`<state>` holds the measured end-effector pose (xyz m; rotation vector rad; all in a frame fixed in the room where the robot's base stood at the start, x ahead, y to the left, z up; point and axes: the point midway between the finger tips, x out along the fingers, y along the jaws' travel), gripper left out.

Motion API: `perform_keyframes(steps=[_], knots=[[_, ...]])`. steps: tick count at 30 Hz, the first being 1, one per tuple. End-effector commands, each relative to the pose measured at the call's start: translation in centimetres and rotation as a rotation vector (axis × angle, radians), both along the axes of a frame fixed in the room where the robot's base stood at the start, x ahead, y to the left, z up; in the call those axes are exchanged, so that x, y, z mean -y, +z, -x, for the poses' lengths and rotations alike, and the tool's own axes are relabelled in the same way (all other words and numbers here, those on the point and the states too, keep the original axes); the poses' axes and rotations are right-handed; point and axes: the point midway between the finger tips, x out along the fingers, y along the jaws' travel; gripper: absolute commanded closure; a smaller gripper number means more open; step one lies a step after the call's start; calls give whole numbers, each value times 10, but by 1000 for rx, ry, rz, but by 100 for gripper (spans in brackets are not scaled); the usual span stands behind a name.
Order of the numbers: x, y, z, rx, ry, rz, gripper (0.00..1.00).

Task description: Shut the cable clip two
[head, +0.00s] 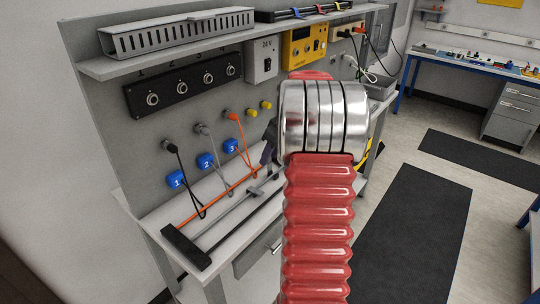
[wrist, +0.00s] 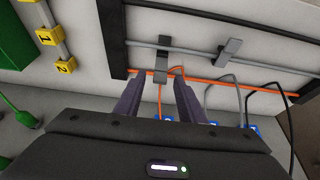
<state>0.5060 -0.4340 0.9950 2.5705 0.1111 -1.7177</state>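In the wrist view two grey cable clips sit along a grey rail: one nearer clip (wrist: 168,62) and one to its right (wrist: 229,50). I see no number on either, so I cannot tell which is clip two. An orange cable (wrist: 225,84) runs along the rack and passes at the nearer clip's lower end. My gripper (wrist: 160,80) is open, its two dark fingers either side of that lower end; I cannot tell whether they touch it. In the head view my gripper is mostly hidden behind my red arm, with one dark finger (head: 268,152) showing over the rack.
The rack's black end bar (head: 186,246) lies on the bench. Black, grey and orange cables hang from the panel above blue tags (head: 176,179).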

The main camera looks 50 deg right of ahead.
Motion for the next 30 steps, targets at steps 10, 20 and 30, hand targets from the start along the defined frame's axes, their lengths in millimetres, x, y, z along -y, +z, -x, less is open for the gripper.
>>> perform_keyframes(steps=[10, 20, 30], knots=[[0, 0, 0, 0, -1, 0, 87], [-2, 0, 1, 0, -1, -1, 100], [0, 0, 3, 30, -1, -5, 100]])
